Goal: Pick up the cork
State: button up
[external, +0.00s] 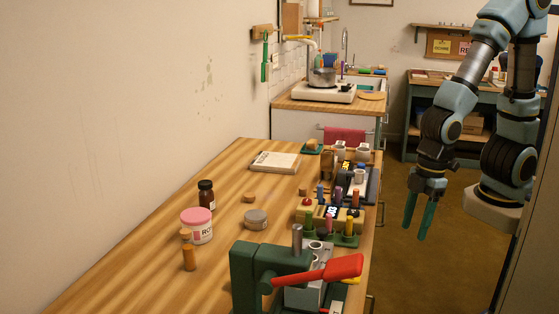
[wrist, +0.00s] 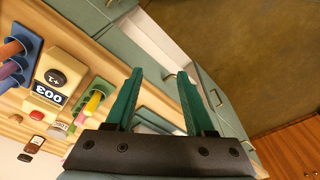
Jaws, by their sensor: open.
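Several small cork-coloured pieces stand on the wooden table (external: 130,268) in the external view, and I cannot tell for certain which is the cork. A short tan piece (external: 249,197) lies near the table's middle. A taller brown cylinder (external: 189,258) stands at the front left, with another tan piece (external: 186,235) just behind it. A tan round piece (external: 312,144) sits on a green tray at the back. My gripper (external: 414,228) is open and empty, pointing down beyond the table's right edge. Its green fingers also show apart in the wrist view (wrist: 160,75).
A pink-lidded jar (external: 197,226), brown bottle (external: 206,194) and grey tin (external: 256,219) stand left of centre. A yellow counter (wrist: 48,95), holders and a red-handled press (external: 330,270) crowd the right edge. The left strip of table is clear.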

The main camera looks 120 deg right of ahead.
jog(key=shift+o, duration=0.8)
jog(key=w+d+r, duration=0.1)
jog(key=w+d, duration=0.1)
jog(key=d, duration=0.4)
jog(key=w+d+r+m, duration=0.1)
jog(key=w+d, duration=0.2)
jog(key=d, duration=0.3)
jog(key=w+d+r+m+g+p, duration=0.1)
jog(key=w+d, duration=0.2)
jog(key=d, duration=0.3)
jog(key=shift+w+d+r, duration=0.1)
jog(key=shift+w+d, duration=0.05)
jog(key=shift+d, duration=0.25)
jog(key=d+r+m, duration=0.1)
jog(key=d, duration=1)
jog(key=m+p, duration=0.1)
jog(key=p, duration=0.1)
send_over(303, 188)
jog(key=shift+g, duration=0.3)
notch_tip(303, 188, down, 4)
jog(key=shift+f, duration=0.1)
jog(key=shift+f+p, duration=1.05)
jog(key=shift+f, duration=1.9)
